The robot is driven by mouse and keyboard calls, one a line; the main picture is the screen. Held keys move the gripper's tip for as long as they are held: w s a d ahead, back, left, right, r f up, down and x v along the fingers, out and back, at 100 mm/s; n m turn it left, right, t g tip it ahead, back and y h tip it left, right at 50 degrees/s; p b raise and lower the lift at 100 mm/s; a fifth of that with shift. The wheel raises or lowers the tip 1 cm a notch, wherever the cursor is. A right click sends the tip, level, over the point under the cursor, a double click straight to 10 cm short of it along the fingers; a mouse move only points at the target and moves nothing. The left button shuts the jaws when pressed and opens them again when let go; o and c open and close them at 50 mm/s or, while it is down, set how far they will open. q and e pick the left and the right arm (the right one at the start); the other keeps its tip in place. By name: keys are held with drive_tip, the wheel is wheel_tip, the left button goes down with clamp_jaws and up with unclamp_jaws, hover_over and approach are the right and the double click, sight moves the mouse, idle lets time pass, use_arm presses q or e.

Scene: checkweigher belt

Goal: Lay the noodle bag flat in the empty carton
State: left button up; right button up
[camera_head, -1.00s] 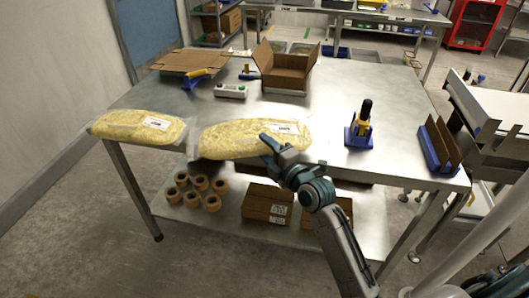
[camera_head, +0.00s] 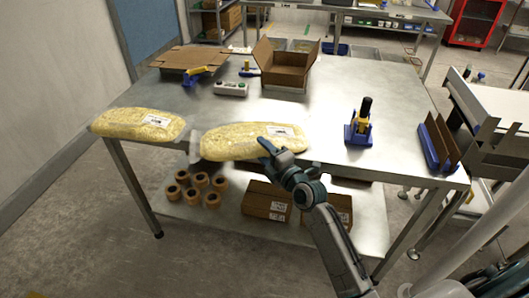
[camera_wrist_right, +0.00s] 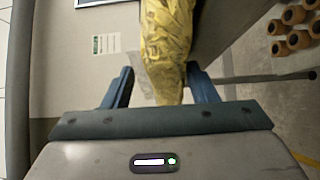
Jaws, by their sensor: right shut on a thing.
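Two clear bags of yellow noodles lie along the near edge of the steel table in the head view: a left noodle bag (camera_head: 137,125) and a middle noodle bag (camera_head: 240,141). In the right wrist view this noodle bag (camera_wrist_right: 166,40) runs between the two fingers of the right gripper (camera_wrist_right: 161,88). The open carton (camera_head: 288,73) stands at the back middle of the table, flaps up, with no contents visible. My left gripper is out of view.
A white button box (camera_head: 230,89) sits left of the carton. A blue stand (camera_head: 358,132) stands at right. The table centre is clear. Tape rolls (camera_head: 196,188) are on the lower shelf.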

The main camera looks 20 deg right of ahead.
drive_tip(key=shift+r, duration=0.1)
drive_tip(key=o, duration=1.4)
drive_tip(key=shift+c, duration=0.2)
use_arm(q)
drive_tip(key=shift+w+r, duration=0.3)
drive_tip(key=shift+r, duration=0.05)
